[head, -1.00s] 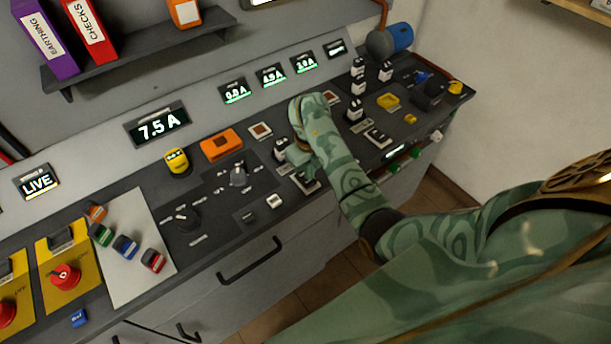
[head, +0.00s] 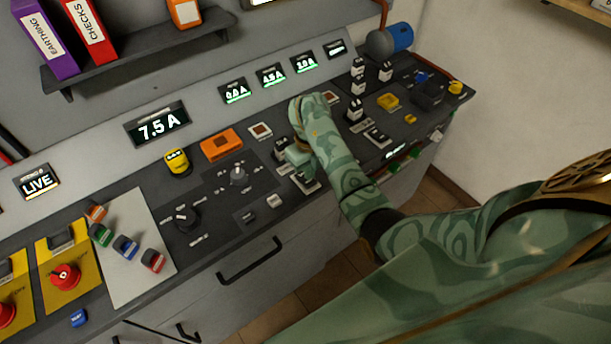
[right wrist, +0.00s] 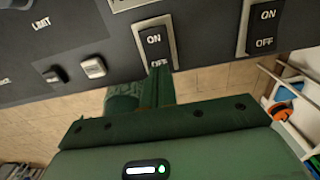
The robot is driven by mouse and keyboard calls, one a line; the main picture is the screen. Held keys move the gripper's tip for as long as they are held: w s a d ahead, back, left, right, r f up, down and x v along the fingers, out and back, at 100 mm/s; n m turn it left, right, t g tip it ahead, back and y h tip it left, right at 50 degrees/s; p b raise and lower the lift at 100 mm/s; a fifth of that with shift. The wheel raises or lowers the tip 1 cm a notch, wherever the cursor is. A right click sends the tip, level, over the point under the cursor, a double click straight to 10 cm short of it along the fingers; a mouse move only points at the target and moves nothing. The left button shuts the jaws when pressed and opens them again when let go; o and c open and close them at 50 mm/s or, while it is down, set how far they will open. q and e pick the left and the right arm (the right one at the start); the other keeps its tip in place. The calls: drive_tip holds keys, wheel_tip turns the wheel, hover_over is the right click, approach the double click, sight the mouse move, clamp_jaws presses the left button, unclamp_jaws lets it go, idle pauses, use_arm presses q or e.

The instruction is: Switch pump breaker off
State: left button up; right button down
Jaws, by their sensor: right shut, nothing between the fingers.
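In the right wrist view a rocker breaker marked ON and OFF (right wrist: 154,42) sits in a light frame on the dark panel. My right gripper (right wrist: 159,73) is shut and empty, its fingertips at the breaker's OFF end and partly covering it. I cannot tell whether they touch. In the head view my right gripper (head: 294,158) is over the console beside this breaker (head: 307,183), which it partly hides. The breaker's name label is not readable, and I cannot tell which way its rocker is tipped. My left gripper is not in view.
A second ON/OFF breaker (right wrist: 264,26) is to the right, also in the head view (head: 376,138). A rotary knob (head: 238,176), an orange block (head: 221,146) and a yellow-capped control (head: 177,162) are left of my arm. Displays (head: 235,91) line the back. A drawer handle (head: 250,261) is below.

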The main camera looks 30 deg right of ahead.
drive_tip(key=shift+f+b, duration=0.7)
drive_tip(key=shift+f, duration=0.25)
idle(0.6)
wheel_tip(320, 180, up, 7)
drive_tip(key=p, duration=0.7)
drive_tip(key=shift+r, duration=0.15)
